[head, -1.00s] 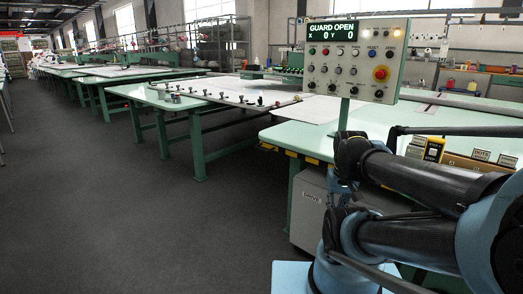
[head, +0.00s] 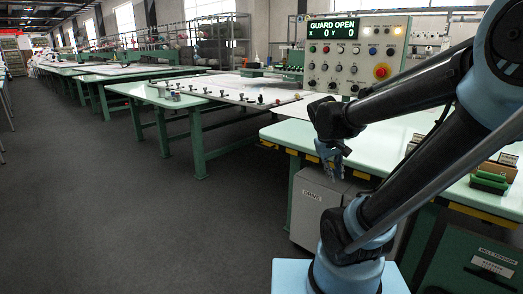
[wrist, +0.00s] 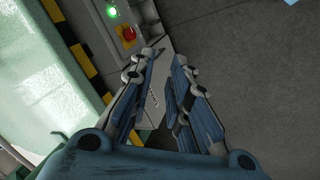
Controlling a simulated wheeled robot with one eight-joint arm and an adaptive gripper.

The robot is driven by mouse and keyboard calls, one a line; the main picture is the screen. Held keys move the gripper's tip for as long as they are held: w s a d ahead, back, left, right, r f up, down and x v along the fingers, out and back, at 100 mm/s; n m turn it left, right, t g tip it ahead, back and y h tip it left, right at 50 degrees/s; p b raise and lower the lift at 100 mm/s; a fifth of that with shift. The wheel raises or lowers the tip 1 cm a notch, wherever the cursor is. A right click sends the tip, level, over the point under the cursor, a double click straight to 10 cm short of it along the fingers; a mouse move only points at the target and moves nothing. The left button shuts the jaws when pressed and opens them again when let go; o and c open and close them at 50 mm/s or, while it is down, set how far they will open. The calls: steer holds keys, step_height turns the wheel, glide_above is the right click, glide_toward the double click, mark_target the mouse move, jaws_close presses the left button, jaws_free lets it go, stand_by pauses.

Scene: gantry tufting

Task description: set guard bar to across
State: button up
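The control panel (head: 352,55) on its post reads "GUARD OPEN" with X 0 and Y 0. I cannot make out the guard bar for certain in either view. My gripper (head: 333,162) hangs pointing down beside the front edge of the pale green table (head: 285,133), above the grey drive cabinet (head: 322,205). In the wrist view my gripper (wrist: 168,58) has its fingers apart with nothing between them. A red button (wrist: 128,33) and a lit green lamp (wrist: 112,12) show past the left fingertip.
The table edge has yellow and black stripes (wrist: 80,55). A long white-topped table (head: 225,88) stands to the left. Small boxes and a green block (head: 488,182) are at the right. The dark floor (head: 150,225) at left is clear.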

steer(key=w+a+r+n+t+h, duration=0.1)
steer(key=w+a+n+t+h, duration=0.1)
steer(key=w+a, duration=0.7)
steer(key=w+a+r+n+t+h, duration=0.15)
steer(key=w+a, duration=0.45)
steer(key=w, duration=0.7)
steer(key=n+t+h, duration=0.3)
steer(key=n+t, duration=0.1)
steer(key=t, duration=0.2)
glide_toward(261, 147)
steer(key=x, duration=1)
steer(key=shift+w+f, duration=0.2)
steer(key=shift+w, duration=0.2)
